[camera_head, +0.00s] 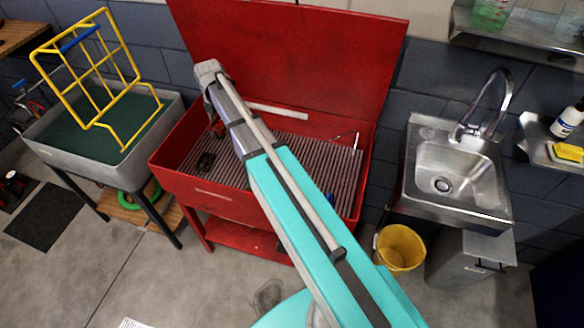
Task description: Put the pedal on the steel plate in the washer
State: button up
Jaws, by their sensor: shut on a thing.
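The washer (228,191) is the red open basin in the middle, with its red lid raised behind it. The ribbed steel plate (290,150) covers much of its floor. My arm reaches over the basin, and its end bends down at the back left. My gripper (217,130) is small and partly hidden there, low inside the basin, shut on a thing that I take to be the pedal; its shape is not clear.
A grey tub (60,150) with a yellow rack (95,85) stands at the left. A steel sink (450,180) and a yellow bucket (400,248) are at the right. A thin spout (345,138) rises at the basin's right. My arm hides part of the plate.

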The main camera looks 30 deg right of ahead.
aim_at(221, 122)
notch_tip(221, 122, up, 12)
jog(key=p, duration=1)
jog(key=shift+f, duration=0.15)
jog(key=shift+s, duration=0.15)
